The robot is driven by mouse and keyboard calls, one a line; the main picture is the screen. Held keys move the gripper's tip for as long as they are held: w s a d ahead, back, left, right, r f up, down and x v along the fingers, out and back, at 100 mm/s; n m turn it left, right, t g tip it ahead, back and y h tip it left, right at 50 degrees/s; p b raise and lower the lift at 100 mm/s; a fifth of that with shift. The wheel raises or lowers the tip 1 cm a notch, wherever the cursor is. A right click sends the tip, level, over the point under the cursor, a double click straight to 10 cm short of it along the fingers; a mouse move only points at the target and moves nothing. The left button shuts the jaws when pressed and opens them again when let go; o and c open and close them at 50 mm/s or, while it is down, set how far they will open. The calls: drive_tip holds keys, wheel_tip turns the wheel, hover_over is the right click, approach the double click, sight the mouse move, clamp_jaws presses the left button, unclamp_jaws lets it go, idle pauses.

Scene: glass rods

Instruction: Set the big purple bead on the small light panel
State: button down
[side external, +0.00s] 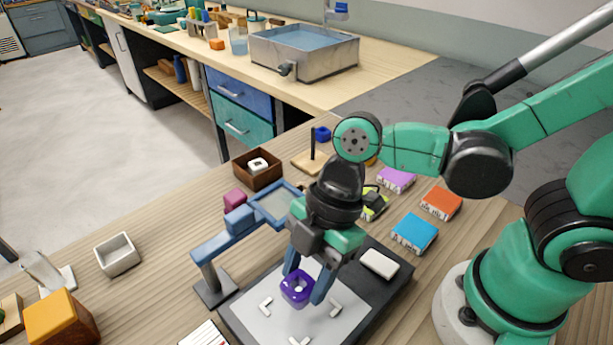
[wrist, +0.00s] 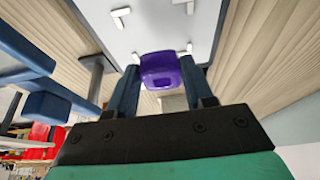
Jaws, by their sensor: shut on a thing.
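The big purple bead (side external: 297,289) is a rounded block with a hole in its top. My gripper (side external: 306,281) points down and is shut on it, one blue finger on each side. The pale light panel (side external: 252,322) lies flat below, with small white corner marks on it. The bead appears over the panel, between the marks; I cannot tell whether a gap remains under it. In the wrist view the bead (wrist: 162,71) sits between the fingertips, with the panel (wrist: 150,32) beyond it.
A blue stand (side external: 208,282) with a framed lens rises left of the panel. A white block (side external: 379,263) lies on the dark base at the panel's right. Books (side external: 414,233), a brown box (side external: 257,170) and a white tray (side external: 117,254) stand farther off.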

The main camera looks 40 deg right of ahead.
sight(308, 289)
drive_tip(key=shift+f, duration=1.8)
drive_tip(key=shift+f, duration=0.1)
drive_tip(key=shift+c, duration=1.7)
unclamp_jaws()
drive_tip(key=v, duration=1.2)
drive_tip(key=w+d+m+t+h, duration=0.2)
drive_tip(key=d+m, duration=0.3)
drive_tip(key=m, duration=0.4)
drive_tip(key=w+d+m+t+h, duration=0.2)
drive_tip(key=w+d+m+t, duration=0.3)
drive_tip(key=m, duration=0.4)
drive_tip(key=shift+d+f, duration=0.45)
drive_tip(key=shift+d, duration=0.2)
